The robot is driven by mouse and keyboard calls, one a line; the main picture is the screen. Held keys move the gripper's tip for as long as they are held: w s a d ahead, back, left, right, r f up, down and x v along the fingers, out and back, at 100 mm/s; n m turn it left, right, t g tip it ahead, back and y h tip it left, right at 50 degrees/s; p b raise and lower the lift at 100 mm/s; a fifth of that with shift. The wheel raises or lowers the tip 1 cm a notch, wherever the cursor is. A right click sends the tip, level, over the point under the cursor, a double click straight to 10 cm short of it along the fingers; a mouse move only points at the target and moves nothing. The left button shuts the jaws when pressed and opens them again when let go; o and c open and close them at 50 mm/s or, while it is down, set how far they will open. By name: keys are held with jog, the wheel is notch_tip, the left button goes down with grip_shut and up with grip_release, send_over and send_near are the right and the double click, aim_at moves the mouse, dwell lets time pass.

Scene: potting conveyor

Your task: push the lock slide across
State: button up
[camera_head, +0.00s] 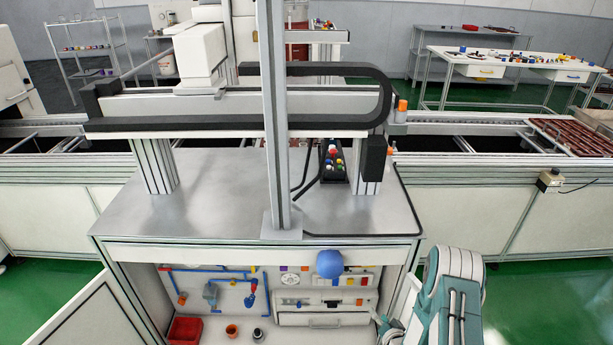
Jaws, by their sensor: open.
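Under the bench, the open bay has a pale panel with small fittings. A narrow horizontal strip (320,302) with small dark and orange parts sits above a drawer front (324,320). It may hold the lock slide, but it is too small to tell which way the slide stands. My teal and white arm (455,295) is at the lower right. The end of it that I take for my gripper (383,322) shows at the bay's right side, open, right of the drawer front. It is small and partly hidden, and I see nothing held in it.
A blue ball (330,264) is at the bench's front edge, above the strip. Blue pipes (215,270), a red bin (185,330) and two small pots (232,331) are in the bay's left part. An open door (90,318) stands at left. A post (275,120) rises from the bench top.

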jog(key=w+r, duration=0.2)
jog(key=r, duration=0.3)
jog(key=w+d+r+n+g+h, duration=0.1)
jog(key=r, duration=0.4)
jog(key=w+r+n+h, duration=0.1)
jog(key=w+r, duration=0.1)
jog(key=r, duration=0.3)
jog(key=shift+w+d+r+g, duration=0.1)
jog(key=shift+w+d+g, duration=0.15)
jog(key=shift+w+g, duration=0.15)
jog(key=s+a+r+n+g+h, duration=0.1)
jog(key=s+r, duration=0.1)
jog(key=r, duration=0.6)
jog(key=s+r+n+g+h, duration=0.1)
jog(key=s+r, duration=0.1)
jog(key=r, duration=0.6)
jog(key=s+a+r+g, duration=0.2)
jog(key=s+a+r, duration=0.1)
jog(key=s+r, duration=0.9)
jog(key=s+a+r+n+g, duration=0.1)
jog(key=s+a+r, duration=0.1)
jog(key=s, duration=0.7)
jog(key=s+a+r+n+g, duration=0.1)
jog(key=s+a+r, duration=0.1)
jog(key=s, duration=0.7)
jog(key=shift+a+y, duration=0.25)
jog(key=shift+y, duration=0.15)
jog(key=shift+s+r, duration=0.1)
jog(key=shift+s, duration=0.1)
